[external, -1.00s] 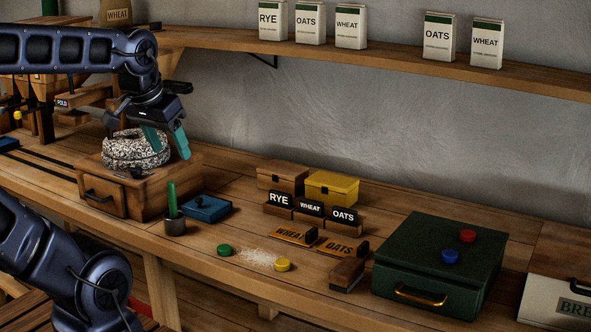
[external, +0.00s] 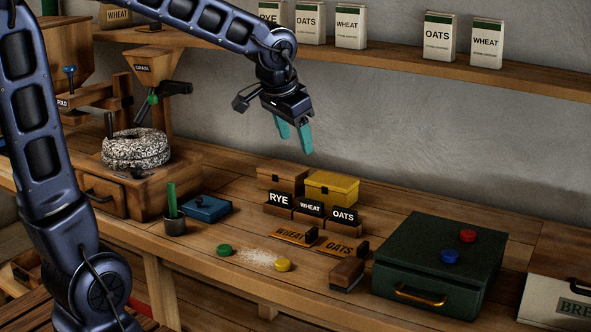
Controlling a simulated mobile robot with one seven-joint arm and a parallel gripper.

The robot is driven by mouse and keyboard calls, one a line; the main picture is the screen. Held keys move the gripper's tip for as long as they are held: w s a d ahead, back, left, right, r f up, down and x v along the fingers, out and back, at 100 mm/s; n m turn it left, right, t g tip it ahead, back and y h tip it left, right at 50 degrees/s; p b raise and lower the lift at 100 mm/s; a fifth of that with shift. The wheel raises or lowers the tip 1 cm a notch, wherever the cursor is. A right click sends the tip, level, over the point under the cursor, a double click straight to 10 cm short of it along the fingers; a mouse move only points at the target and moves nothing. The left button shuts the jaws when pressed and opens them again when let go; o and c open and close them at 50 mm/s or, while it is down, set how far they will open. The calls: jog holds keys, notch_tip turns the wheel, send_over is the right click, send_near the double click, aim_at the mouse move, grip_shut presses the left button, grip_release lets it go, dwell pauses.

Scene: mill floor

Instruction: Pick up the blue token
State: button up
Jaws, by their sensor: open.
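The blue token (external: 449,256) lies flat on top of the dark green box (external: 425,239), nearer its front. A red token (external: 467,236) lies on the same lid, a little behind and to the right. My gripper (external: 295,144) has teal fingers and is open and empty. It hangs in the air above the back of the bench, over the wooden and yellow boxes, well to the left of and higher than the blue token.
A yellow box (external: 331,187), label blocks and stamps stand between my gripper and the green box. A green token (external: 224,250) and a yellow token (external: 283,265) lie near the bench front. The shelf (external: 390,59) with cartons runs behind. A stone mill (external: 137,150) stands left.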

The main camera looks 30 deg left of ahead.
jog(key=w+d+f+m, duration=0.1)
jog(key=w+d+f, duration=0.1)
jog(key=d, duration=0.2)
jog(key=w+d+f+m+h, duration=0.1)
jog(key=w+d+f, duration=0.1)
jog(key=d, duration=0.3)
jog(key=w+d+f+m, duration=0.1)
jog(key=w+d+f, duration=0.1)
jog(key=w+d, duration=0.15)
jog(key=m+g+h, duration=0.1)
jog(key=m+h, duration=0.1)
send_near(450, 253)
jog(key=shift+x, duration=4.05)
jog(key=c, duration=1.1)
